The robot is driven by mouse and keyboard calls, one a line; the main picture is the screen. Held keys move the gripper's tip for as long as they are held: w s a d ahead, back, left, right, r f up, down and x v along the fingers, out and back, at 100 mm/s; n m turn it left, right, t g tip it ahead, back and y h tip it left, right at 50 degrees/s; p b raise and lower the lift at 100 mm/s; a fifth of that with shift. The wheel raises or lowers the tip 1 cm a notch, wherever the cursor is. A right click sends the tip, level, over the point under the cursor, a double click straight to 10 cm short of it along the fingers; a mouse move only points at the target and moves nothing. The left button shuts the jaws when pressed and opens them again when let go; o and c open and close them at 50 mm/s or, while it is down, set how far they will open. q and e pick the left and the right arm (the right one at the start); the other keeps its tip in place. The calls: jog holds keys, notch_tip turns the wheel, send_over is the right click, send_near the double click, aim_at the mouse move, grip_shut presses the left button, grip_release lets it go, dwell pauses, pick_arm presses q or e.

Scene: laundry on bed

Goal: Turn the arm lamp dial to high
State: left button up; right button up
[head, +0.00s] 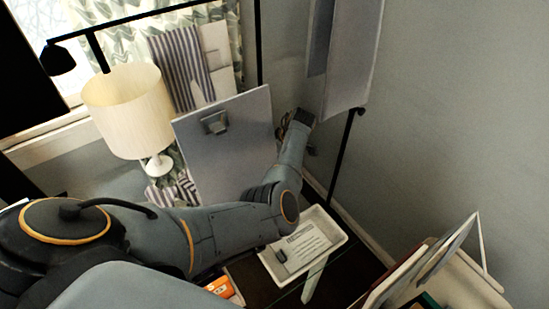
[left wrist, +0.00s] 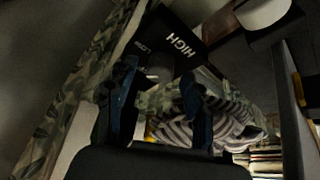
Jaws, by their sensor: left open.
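In the left wrist view, a dark panel (left wrist: 192,35) carries the white word HIGH and a smaller, dimmer label that seems to read LOW. A grey, rounded knob, seemingly the dial (left wrist: 160,68), stands out from it. My left gripper (left wrist: 160,90) is open, with one blue-black finger on each side of the knob; I cannot tell whether either touches it. In the head view, my left arm reaches right and up to the gripper end (head: 301,118), beside the grey board; its fingertips are not clear. A black arm lamp (head: 58,58) hangs at upper left. My right gripper is not in view.
A cream-shaded table lamp (head: 128,108) and an upright grey clipboard-like board (head: 228,155) stand by the window. A white tray (head: 340,240) holds a paper card below my arm. Striped cloth (left wrist: 225,120) lies beyond my fingers. Upright boards (head: 440,262) are at lower right.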

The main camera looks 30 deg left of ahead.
pick_arm(q)
jog(key=shift+a+f, duration=0.15)
jog(key=shift+f, duration=0.05)
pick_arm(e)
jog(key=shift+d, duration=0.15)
pick_arm(q)
grip_shut()
jog(key=shift+r+m+t+p, duration=0.3)
jog(key=shift+m+p, duration=0.6)
jog(key=shift+p, duration=0.3)
jog(key=shift+m+p, duration=0.3)
jog(key=shift+f+m+t, duration=0.2)
jog(key=shift+m+t, duration=0.1)
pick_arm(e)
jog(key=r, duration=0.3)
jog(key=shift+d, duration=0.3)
pick_arm(q)
grip_release()
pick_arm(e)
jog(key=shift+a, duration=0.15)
